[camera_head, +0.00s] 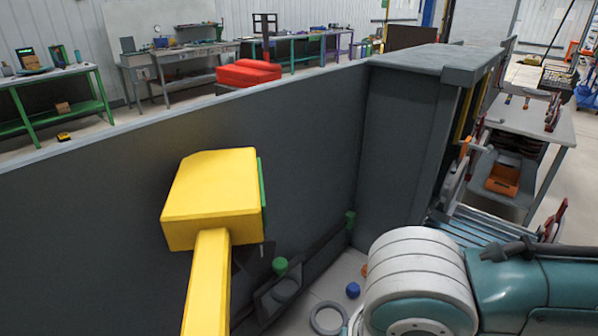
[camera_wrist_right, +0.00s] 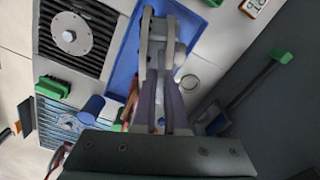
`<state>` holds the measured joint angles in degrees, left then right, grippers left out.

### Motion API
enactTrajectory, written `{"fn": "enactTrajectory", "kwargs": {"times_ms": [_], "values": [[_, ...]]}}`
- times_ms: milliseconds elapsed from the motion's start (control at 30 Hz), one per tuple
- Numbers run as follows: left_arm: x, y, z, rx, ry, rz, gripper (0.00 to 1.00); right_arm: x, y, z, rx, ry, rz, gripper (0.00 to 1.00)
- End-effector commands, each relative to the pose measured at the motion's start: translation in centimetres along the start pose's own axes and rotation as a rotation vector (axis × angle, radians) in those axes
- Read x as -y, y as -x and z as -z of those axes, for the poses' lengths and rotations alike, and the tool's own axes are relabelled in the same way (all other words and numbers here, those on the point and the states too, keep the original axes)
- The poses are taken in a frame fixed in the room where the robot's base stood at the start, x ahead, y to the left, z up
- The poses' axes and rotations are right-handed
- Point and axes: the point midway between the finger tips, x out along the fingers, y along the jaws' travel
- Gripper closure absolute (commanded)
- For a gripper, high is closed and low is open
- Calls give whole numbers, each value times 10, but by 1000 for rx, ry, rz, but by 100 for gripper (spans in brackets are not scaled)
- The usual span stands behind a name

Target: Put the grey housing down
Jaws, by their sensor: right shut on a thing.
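My right gripper (camera_wrist_right: 160,62) shows in the right wrist view, pointing away from the camera. It is shut on a light grey part, the grey housing (camera_wrist_right: 168,57), seen between and around the fingers. Its outline is partly covered by the fingers. Behind it is a blue tray (camera_wrist_right: 206,26); I cannot tell whether the housing touches it. In the head view my right arm's elbow is at the lower right, and the gripper and housing are hidden. My left gripper is not in view.
A yellow block on a yellow post (camera_head: 212,198) stands before a dark grey wall (camera_head: 110,195). Finned grey plates (camera_wrist_right: 93,25) lie left of the tray, with a blue cylinder (camera_wrist_right: 90,109) and a green block (camera_wrist_right: 53,87). A grey ring (camera_head: 328,318) lies low.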

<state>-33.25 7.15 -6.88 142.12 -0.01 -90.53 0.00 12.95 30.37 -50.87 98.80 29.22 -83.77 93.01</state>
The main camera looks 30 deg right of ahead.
Motion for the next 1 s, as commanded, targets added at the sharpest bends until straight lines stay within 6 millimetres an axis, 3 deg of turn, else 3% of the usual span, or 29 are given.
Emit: {"fn": "enactTrajectory", "kwargs": {"times_ms": [100,533,967,1000], "values": [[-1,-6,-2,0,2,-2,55,0,-26,0,-1,-1,0,100],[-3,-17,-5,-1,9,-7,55,2,-73,0,0,0,2,100],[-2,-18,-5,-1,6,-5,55,1,-79,0,0,0,3,100],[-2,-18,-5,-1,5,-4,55,0,-79,0,0,0,1,86]]}}
